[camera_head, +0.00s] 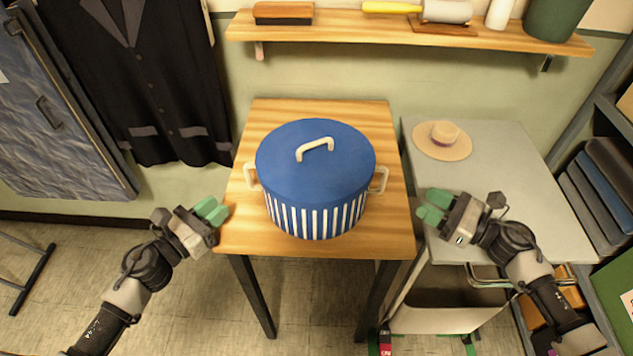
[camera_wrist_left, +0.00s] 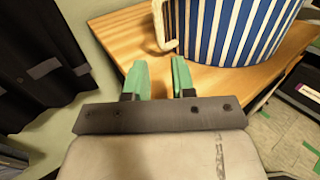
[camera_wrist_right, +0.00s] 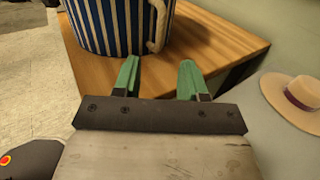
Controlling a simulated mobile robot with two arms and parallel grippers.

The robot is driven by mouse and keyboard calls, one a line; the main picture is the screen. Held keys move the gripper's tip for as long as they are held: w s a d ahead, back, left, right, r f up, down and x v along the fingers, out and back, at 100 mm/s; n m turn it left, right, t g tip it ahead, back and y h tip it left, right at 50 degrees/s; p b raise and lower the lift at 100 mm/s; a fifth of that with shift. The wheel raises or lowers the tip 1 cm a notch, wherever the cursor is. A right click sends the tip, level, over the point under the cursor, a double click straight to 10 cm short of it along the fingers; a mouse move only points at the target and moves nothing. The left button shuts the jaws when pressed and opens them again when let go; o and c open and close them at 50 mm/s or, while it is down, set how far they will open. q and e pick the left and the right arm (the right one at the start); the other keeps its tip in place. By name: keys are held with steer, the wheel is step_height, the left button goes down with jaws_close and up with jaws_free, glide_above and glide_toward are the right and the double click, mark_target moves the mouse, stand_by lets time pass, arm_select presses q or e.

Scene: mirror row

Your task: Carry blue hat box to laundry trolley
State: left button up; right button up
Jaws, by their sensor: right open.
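The blue hat box (camera_head: 314,200) has a blue lid with a cream handle, blue and white striped sides and a cream handle on each side. It stands upright on a wooden table (camera_head: 240,228). My left gripper (camera_head: 211,211) is open and empty at the table's left edge, apart from the left handle (camera_wrist_left: 160,28). My right gripper (camera_head: 430,205) is open and empty at the table's right edge, apart from the right handle (camera_wrist_right: 157,28). A grey-topped trolley (camera_head: 500,160), likely the laundry trolley, stands right of the table.
A straw hat (camera_head: 443,141) lies on the trolley's back left part; the rest of its top is clear. A wall shelf (camera_head: 380,27) holds brushes and a green container. Dark clothes (camera_head: 140,80) hang at left. Shelving (camera_head: 600,190) stands at right.

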mark_target(250, 183)
arm_select(q)
steer(key=x, duration=1)
steer(key=shift+w+d, duration=0.15)
steer(key=shift+w, duration=0.15)
arm_select(e)
steer(key=x, duration=1)
steer(key=shift+w+a+r, duration=0.1)
steer(key=shift+w+a, duration=0.05)
steer(key=shift+a, duration=0.15)
arm_select(q)
steer(key=shift+r, duration=0.1)
steer(key=c, duration=0.4)
arm_select(e)
steer(key=c, duration=0.4)
arm_select(q)
jaws_close()
arm_select(e)
jaws_close()
